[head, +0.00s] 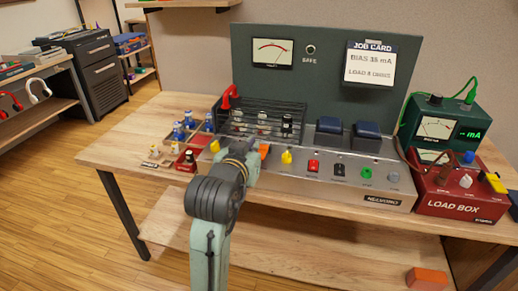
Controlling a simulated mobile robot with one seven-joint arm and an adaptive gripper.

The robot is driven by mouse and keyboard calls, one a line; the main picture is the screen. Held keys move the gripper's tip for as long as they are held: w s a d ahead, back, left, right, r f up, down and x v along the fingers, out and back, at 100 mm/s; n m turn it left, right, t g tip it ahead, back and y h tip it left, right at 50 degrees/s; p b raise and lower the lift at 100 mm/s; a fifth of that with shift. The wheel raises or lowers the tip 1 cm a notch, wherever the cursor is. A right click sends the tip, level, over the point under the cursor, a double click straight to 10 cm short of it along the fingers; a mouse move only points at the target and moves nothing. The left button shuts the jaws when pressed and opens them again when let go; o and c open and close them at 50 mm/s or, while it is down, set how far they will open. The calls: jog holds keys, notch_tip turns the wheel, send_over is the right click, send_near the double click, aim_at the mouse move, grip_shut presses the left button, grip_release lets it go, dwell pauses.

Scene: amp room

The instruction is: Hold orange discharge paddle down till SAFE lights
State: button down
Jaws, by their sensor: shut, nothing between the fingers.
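The orange discharge paddle (264,149) shows as a small orange patch on the amp's front deck, just right of my wrist; the rest is hidden behind my arm. My gripper (246,144) is shut and empty at the far end of my arm, near the paddle. Its fingertips are mostly hidden, so I cannot tell whether they touch the paddle. The SAFE lamp (311,49) on the dark green back panel looks dark. The meter (271,53) left of it has a red arc.
A wire cage (262,119) with tubes and a red handle (229,96) stands behind my gripper. A yellow knob (287,157) and red switch (313,166) are to the right. Small parts in trays (186,160) lie left. A red load box (458,190) stands far right.

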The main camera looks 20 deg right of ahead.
jog(key=p, duration=0.2)
send_over(262, 152)
jog(key=s+a, duration=0.2)
jog(key=s, duration=0.1)
jog(key=f, duration=0.2)
notch_tip(262, 152, down, 2)
jog(key=shift+f, duration=0.85)
jog(key=shift+f+b, duration=0.25)
jog(key=shift+b, duration=0.1)
jog(key=f+b, duration=0.1)
jog(key=b, duration=0.2)
jog(key=shift+s+f+t+h, duration=0.1)
jog(key=shift+s+t+h, duration=0.05)
jog(key=shift+t+h, duration=0.2)
jog(key=b, duration=0.2)
jog(key=t+b, duration=0.1)
jog(key=shift+s+a+f+h+b, duration=0.15)
jog(key=shift+a+f+h+b, duration=0.05)
jog(key=shift+f+h+b, duration=0.15)
jog(key=shift+r, duration=0.1)
dwell(0.8)
